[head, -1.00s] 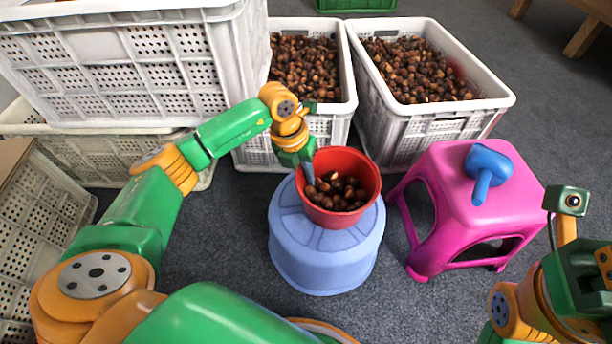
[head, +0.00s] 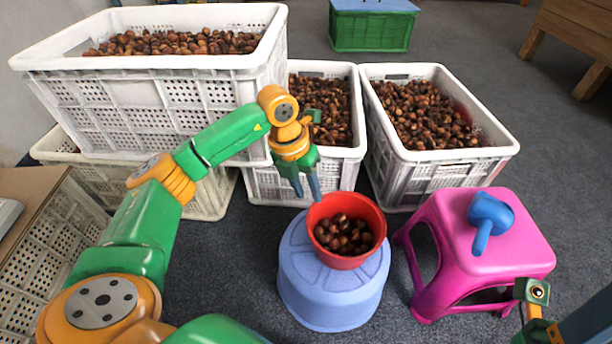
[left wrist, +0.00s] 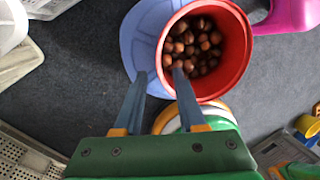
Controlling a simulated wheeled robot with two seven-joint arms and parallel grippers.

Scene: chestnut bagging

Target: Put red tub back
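A pink stool (head: 505,255) with a blue scoop-like tool (head: 490,216) on it stands right of the blue stool. White crates of chestnuts (head: 440,155) stand behind, one stacked high at left (head: 150,62). A green box (head: 370,32) is at the back. Grey floor is free in front.

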